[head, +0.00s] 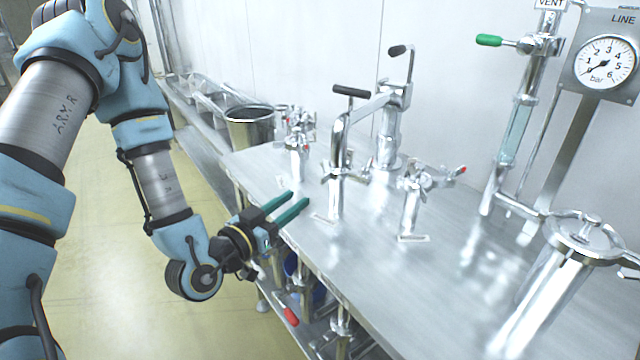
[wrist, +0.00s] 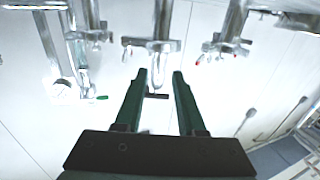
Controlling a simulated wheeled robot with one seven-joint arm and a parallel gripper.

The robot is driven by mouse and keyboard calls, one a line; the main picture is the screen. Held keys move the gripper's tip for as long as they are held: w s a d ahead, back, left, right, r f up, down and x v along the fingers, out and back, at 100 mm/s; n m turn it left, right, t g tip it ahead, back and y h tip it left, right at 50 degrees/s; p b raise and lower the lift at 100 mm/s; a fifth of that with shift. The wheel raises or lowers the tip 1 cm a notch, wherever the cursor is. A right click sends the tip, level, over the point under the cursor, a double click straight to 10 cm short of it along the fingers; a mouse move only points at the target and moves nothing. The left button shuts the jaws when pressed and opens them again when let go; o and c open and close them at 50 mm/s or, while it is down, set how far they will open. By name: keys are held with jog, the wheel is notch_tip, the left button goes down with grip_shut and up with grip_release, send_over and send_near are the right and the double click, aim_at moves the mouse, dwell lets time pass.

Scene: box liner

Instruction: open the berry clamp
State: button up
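Three upright steel pipe fittings with clamps stand on the steel bench: a left clamp (head: 298,145), a middle clamp (head: 338,172) and a right clamp (head: 415,183) with a red-tipped lever. Small label plates lie by their feet, too small to read, so I cannot tell which is the berry clamp. I cannot tell whether each clamp is shut. My gripper (head: 298,199) is open and empty at the bench's left front edge, apart from all clamps. In the wrist view, which looks upside down, the green fingers (wrist: 159,75) are spread below the middle clamp (wrist: 150,45).
A bent pipe with a black T-handle (head: 351,91) rises at the middle fitting. A gauge (head: 604,62), a green-handled valve (head: 489,40) and a large steel canister (head: 545,285) stand at the right. A steel bucket (head: 250,125) is behind left. The bench front (head: 365,265) is clear.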

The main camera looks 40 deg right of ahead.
aim_at(321, 181)
jog(key=b+x, duration=0.2)
jog(key=x, duration=0.7)
jog(key=shift+d+r+b, duration=0.1)
jog(key=shift+b, duration=0.25)
jog(key=shift+w+d, duration=0.15)
jog(key=shift+d, duration=0.35)
grip_shut()
dwell(0.7)
